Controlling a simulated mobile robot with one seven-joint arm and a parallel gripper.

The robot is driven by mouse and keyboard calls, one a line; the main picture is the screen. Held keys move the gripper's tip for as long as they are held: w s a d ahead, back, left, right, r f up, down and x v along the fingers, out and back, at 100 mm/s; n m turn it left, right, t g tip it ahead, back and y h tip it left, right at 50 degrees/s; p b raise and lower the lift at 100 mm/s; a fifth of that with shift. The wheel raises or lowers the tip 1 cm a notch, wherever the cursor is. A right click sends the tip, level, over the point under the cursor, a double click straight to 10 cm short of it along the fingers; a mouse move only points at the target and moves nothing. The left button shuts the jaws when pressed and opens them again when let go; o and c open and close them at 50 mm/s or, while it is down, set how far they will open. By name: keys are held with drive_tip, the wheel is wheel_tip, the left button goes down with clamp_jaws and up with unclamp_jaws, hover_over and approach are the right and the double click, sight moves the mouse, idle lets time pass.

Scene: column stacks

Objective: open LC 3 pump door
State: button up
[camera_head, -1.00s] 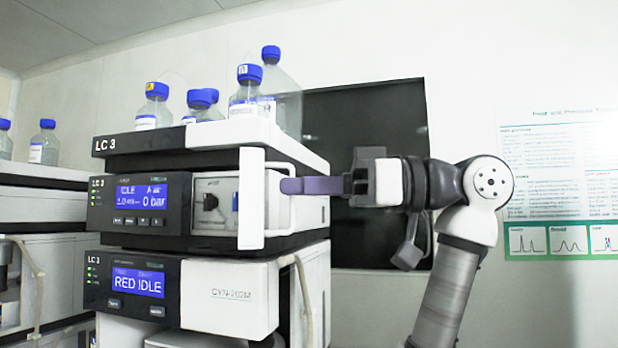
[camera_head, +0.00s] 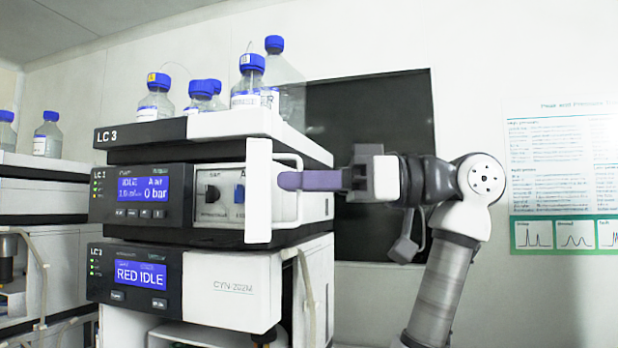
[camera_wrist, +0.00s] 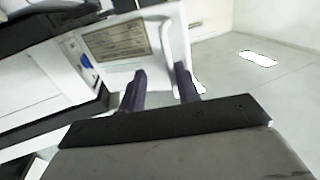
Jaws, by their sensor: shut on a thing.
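The LC 3 pump door (camera_head: 259,190) is a white panel, seen nearly edge-on, standing out from the right of the middle unit. The pump bay (camera_head: 218,195) to its left is partly uncovered, with dark and blue fittings. A label plate shows on the door (camera_wrist: 150,18) there. The exact contact is hard to see.
Bottles with blue caps (camera_head: 248,85) stand on top of the LC 3 stack. A lower unit (camera_head: 230,288) reads RED IDLE. Another stack (camera_head: 45,190) is at the left. A dark panel (camera_head: 375,110) is on the wall behind my arm. Free space lies to the right.

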drive_tip(key=shift+d, duration=0.25)
drive_tip(key=d+b, duration=0.2)
drive_tip(key=d, duration=1.1)
drive_tip(key=shift+s+d, duration=0.35)
